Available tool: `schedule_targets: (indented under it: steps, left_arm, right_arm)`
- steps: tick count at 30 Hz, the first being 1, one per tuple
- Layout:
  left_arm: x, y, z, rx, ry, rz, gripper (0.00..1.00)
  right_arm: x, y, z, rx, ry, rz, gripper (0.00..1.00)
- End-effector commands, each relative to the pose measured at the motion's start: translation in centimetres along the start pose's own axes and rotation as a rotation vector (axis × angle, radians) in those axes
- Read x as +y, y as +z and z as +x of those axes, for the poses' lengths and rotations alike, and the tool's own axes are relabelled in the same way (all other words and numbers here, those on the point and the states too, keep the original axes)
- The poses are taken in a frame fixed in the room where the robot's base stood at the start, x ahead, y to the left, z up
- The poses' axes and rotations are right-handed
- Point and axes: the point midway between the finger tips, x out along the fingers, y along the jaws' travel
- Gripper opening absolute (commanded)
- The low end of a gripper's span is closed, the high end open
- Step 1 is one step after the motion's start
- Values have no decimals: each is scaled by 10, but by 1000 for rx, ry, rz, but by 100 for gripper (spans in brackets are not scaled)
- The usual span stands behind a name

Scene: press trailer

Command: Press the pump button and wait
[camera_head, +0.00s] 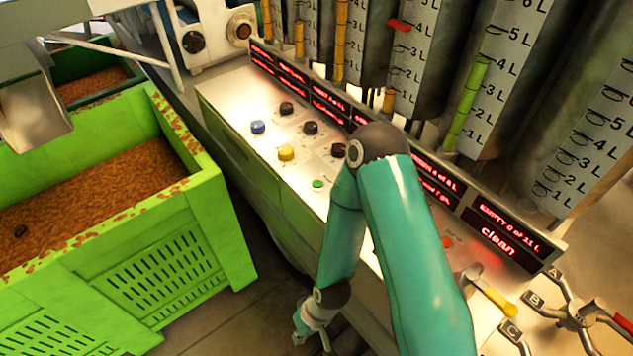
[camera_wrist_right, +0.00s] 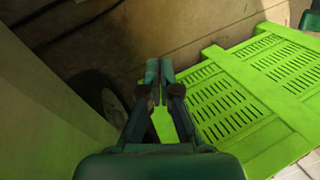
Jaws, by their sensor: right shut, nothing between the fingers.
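The control panel (camera_head: 225,95) carries several round buttons: a blue one (camera_head: 258,127), a yellow one (camera_head: 286,153), a small green one (camera_head: 318,184), black ones (camera_head: 310,127) and a red one (camera_head: 447,242). Their labels are too small to read, so I cannot tell which is the pump button. My right gripper (camera_head: 312,338) hangs low in front of the panel, below the buttons and touching none. In the right wrist view its fingers (camera_wrist_right: 160,72) are together and empty, above the floor. My right arm hides part of the panel. My left gripper is not in view.
A green crate (camera_head: 205,215) with brown contents stands at left. Graduated cylinders (camera_head: 505,60) rise behind the panel, above red displays (camera_head: 497,236). Lettered valve handles (camera_head: 575,310) stand at lower right. Some floor is free between crate and panel.

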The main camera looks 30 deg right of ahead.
Motion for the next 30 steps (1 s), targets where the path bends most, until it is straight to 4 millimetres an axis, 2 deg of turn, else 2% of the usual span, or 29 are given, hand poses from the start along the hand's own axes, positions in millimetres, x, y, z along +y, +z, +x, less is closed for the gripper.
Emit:
schedule_targets:
  steps: [5,8,11,15,17,21,24,27,30]
  left_arm:
    - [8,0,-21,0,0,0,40]
    - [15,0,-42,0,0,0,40]
    - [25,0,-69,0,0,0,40]
    - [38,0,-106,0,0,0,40]
    - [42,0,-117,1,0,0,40]
    - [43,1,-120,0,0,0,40]
    - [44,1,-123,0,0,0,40]
    - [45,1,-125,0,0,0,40]
    - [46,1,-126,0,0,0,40]
  right_arm:
    - [-12,-25,-31,63,-23,-79,0]
    - [-21,-53,-69,138,-41,-183,0]
    - [-29,-88,-120,235,-46,-328,0]
    - [-34,-136,-204,379,-8,-566,0]
    - [-32,-154,-238,435,26,-673,0]
    - [-14,-192,-304,558,161,-946,0]
    - [-2,-208,-347,604,269,-1110,0]
    - [7,-217,-377,625,355,-1220,0]
    - [13,-221,-393,631,407,-1283,0]
